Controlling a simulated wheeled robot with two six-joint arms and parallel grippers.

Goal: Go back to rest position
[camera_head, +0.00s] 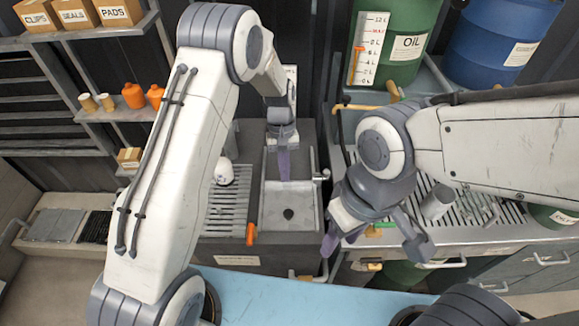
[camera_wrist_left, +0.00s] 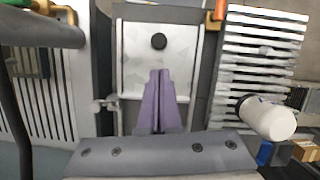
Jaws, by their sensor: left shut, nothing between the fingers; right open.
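My left gripper (camera_head: 284,166) is shut and empty. In the head view it hangs over the back part of the steel sink basin (camera_head: 290,212). In the left wrist view its purple fingers (camera_wrist_left: 158,98) are together, with the basin and its round dark drain (camera_wrist_left: 159,41) beyond them. My right gripper (camera_head: 378,243) is open and empty. It is above the front of the grated bench on the right, with its fingers spread apart.
A white bottle (camera_wrist_left: 268,118) lies on the slatted drainboard left of the sink. A steel cup (camera_head: 437,202) stands on the right grating (camera_head: 490,212). Green (camera_head: 398,45) and blue (camera_head: 500,40) drums stand behind. Shelves with boxes and orange bottles (camera_head: 133,95) are at left.

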